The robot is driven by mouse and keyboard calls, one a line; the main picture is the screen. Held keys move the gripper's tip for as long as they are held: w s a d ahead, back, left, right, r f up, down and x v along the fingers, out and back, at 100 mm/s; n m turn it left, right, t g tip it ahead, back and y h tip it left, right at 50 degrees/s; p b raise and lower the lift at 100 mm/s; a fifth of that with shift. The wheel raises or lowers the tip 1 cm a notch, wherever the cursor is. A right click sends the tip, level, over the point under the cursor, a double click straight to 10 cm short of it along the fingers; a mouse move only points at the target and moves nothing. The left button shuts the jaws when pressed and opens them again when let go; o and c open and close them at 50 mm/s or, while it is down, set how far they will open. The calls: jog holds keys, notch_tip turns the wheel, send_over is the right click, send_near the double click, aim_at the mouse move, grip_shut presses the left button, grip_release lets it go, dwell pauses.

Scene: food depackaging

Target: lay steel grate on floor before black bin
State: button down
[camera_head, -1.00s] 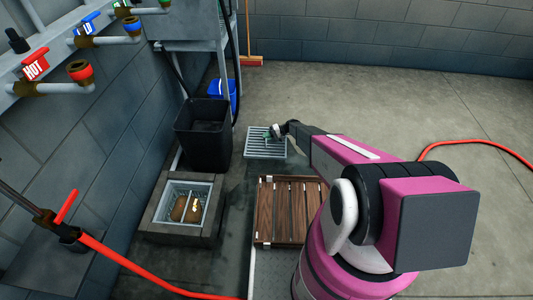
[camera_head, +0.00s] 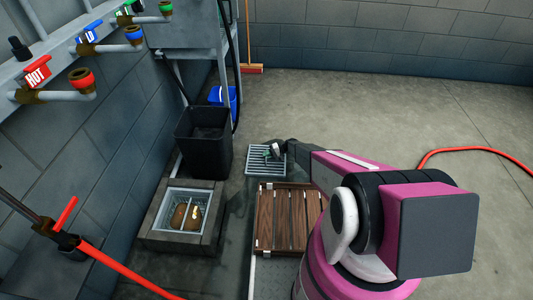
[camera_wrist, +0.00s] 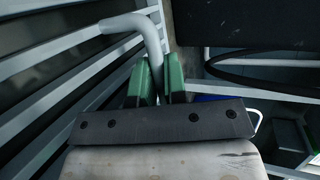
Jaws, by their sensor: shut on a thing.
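The steel grate (camera_head: 263,165) is a square of parallel bars, to the right of the black bin (camera_head: 203,160) and beyond the wooden pallet. It looks roughly level; I cannot tell whether it touches the floor. My gripper (camera_head: 272,152) is over its far right part. In the wrist view the green fingers of my gripper (camera_wrist: 160,82) are shut on the grate's bent grey handle (camera_wrist: 128,22). The grate's bars (camera_wrist: 45,103) fill the left side there. A dark container wall, probably the black bin, is at the upper right.
The wooden pallet (camera_head: 287,220) lies just nearer than the grate. A concrete drain box (camera_head: 162,240) with a metal basket of brown lumps stands at the left. A blue bucket (camera_head: 229,97) and a broom (camera_head: 252,69) are behind. Open floor lies to the right, with a red hose (camera_head: 480,149).

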dwell(0.3)
jog(key=c, duration=1.2)
grip_release()
jog(key=shift+f, duration=0.1)
jog(key=shift+o, duration=0.2)
jog(key=v, duration=1.1)
jog(key=shift+d, duration=0.15)
jog(key=shift+d+r, duration=0.2)
jog(key=shift+r, duration=0.1)
jog(key=s+d+r+t+h, duration=0.1)
jog(key=s+d+r+h, duration=0.3)
jog(key=s+r, duration=0.8)
jog(key=s+d+r+m+t+h, duration=0.1)
jog(key=s+d+r+h, duration=0.3)
jog(key=s+r, duration=0.8)
jog(key=s+d+r+t+h, duration=0.2)
jog(key=s+d+r+h, duration=0.2)
jog(key=s+r, duration=0.8)
notch_tip(320, 180, up, 11)
jog(key=shift+s+d+r+m+h, duration=0.1)
jog(key=shift+s+d+m+h, duration=0.3)
jog(key=shift+h, duration=0.4)
